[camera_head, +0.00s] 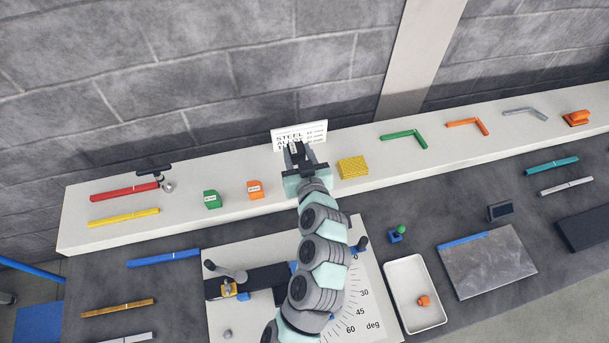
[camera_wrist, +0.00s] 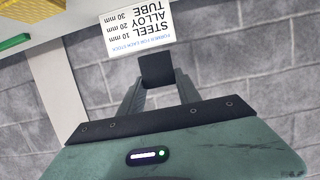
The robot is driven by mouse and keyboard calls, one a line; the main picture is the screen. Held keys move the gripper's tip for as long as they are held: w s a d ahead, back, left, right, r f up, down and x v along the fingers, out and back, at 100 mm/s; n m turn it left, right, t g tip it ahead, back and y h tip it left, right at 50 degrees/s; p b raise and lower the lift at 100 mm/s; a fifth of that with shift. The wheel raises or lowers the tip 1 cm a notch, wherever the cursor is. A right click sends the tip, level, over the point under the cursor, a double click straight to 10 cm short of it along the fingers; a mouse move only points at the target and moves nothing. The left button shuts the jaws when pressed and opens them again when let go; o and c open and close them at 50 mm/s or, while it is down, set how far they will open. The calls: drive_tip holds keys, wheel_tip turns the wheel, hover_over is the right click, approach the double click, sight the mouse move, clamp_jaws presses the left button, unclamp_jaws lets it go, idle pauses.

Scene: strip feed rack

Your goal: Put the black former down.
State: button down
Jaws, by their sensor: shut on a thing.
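My gripper (camera_head: 298,157) is over the back of the pale shelf, in front of the white sign. In the wrist view my gripper (camera_wrist: 157,88) has its two grey fingers closed on the black former (camera_wrist: 156,69), a small dark block at the fingertips. In the head view the former is mostly hidden among the dark gripper parts. Whether it touches the shelf cannot be told. On the shelf, the green former (camera_head: 212,199) and orange former (camera_head: 254,189) stand to the left of my gripper.
The white sign (camera_head: 313,131) lists steel, alloy and tube sizes. A yellow block (camera_head: 352,167) sits right of my gripper on the shelf (camera_head: 225,172). Red (camera_head: 124,192) and yellow strips lie left; bent strips (camera_head: 405,139) lie right. A white tray (camera_head: 413,324) is on the bench below.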

wheel_tip(320, 180, down, 11)
drive_tip(key=shift+r, duration=0.2)
drive_tip(key=shift+f, duration=1.8)
drive_tip(key=shift+f+b, duration=0.1)
drive_tip(key=shift+b, duration=0.25)
drive_tip(key=shift+f, duration=0.15)
drive_tip(key=c, duration=0.8)
unclamp_jaws()
drive_tip(key=shift+c, duration=0.2)
drive_tip(key=shift+r, duration=0.2)
drive_tip(key=shift+r, duration=0.1)
